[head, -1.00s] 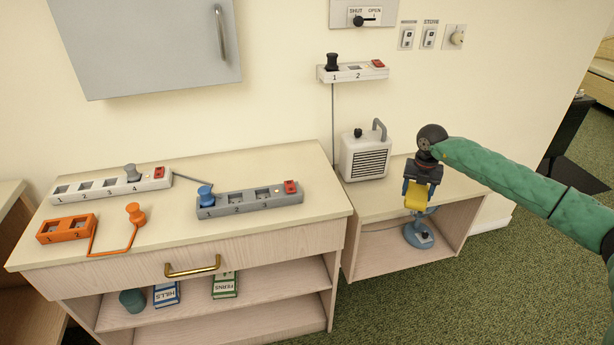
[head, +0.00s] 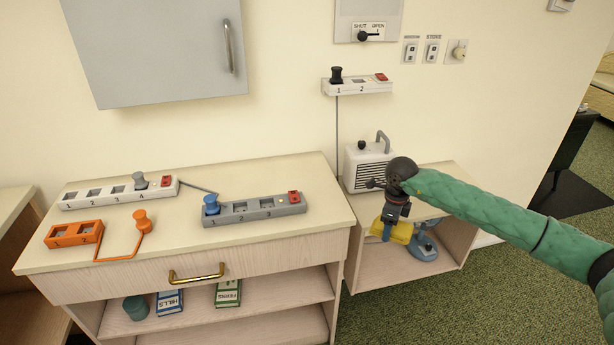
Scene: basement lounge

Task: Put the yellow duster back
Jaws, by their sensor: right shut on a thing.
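The yellow duster (head: 400,232) hangs below my right gripper (head: 393,218), in front of the small side unit (head: 437,180). The gripper is shut on it and points down. The duster covers part of the open shelf behind it. My left gripper is not in view.
A beige heater (head: 362,165) stands on the side unit, close behind my right gripper. A blue lamp-like base (head: 424,248) sits by the duster. The wide cabinet (head: 300,225) at left carries power strips and plugs. Green carpet lies open in front.

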